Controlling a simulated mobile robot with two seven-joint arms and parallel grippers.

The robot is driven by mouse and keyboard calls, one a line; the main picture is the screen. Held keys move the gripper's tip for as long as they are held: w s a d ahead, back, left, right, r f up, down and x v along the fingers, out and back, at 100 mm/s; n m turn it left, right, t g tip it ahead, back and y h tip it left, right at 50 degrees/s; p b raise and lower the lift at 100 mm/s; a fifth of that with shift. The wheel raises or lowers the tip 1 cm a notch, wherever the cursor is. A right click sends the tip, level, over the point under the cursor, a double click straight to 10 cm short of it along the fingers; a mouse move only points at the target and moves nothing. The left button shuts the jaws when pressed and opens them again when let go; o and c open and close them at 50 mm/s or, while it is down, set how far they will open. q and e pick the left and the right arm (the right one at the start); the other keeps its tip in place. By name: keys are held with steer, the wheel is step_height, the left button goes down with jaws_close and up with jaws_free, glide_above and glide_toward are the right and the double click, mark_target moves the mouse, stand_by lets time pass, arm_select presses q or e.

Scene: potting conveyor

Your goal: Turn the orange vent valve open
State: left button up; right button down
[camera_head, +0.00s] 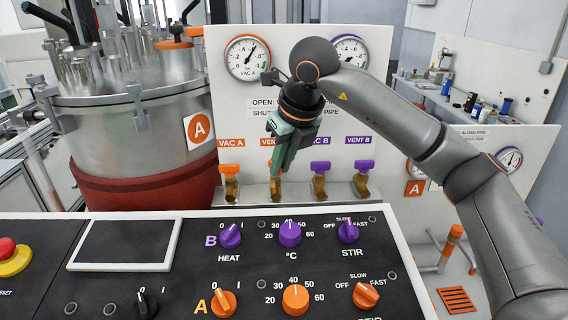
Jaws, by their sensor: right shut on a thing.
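The orange vent valve's brass body (277,188) stands on the ledge below the white panel, second from the left in the valve row. An orange label above it is partly covered by my gripper. My right gripper (278,170) reaches down from the upper right and is shut on the valve's handle. The jaws hide most of the handle, so I cannot tell how far it is turned. My left gripper is not in the head view.
The orange VAC A valve (231,170) stands close on the left, the purple VAC B valve (320,168) and VENT B valve (364,166) on the right. The knob console (190,270) lies in front. A steel vessel (150,130) is at left; a gauge (247,57) is above.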

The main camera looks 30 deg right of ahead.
steer(key=m+h, duration=0.1)
steer(key=m, duration=0.1)
steer(key=a+m+h, duration=0.1)
steer(key=m, duration=0.2)
steer(key=shift+w+a+m+b, duration=0.1)
steer(key=shift+m+b, duration=0.2)
steer(key=shift+b, duration=0.1)
stand_by(0.4)
steer(key=c, duration=0.9)
jaws_free()
steer(key=p+v, duration=0.1)
steer(key=v, duration=1.1)
steer(key=shift+w+a+r+p, duration=0.2)
steer(key=shift+a+r+p, duration=0.05)
steer(key=shift+r+p, duration=0.1)
steer(key=shift+g, duration=0.3)
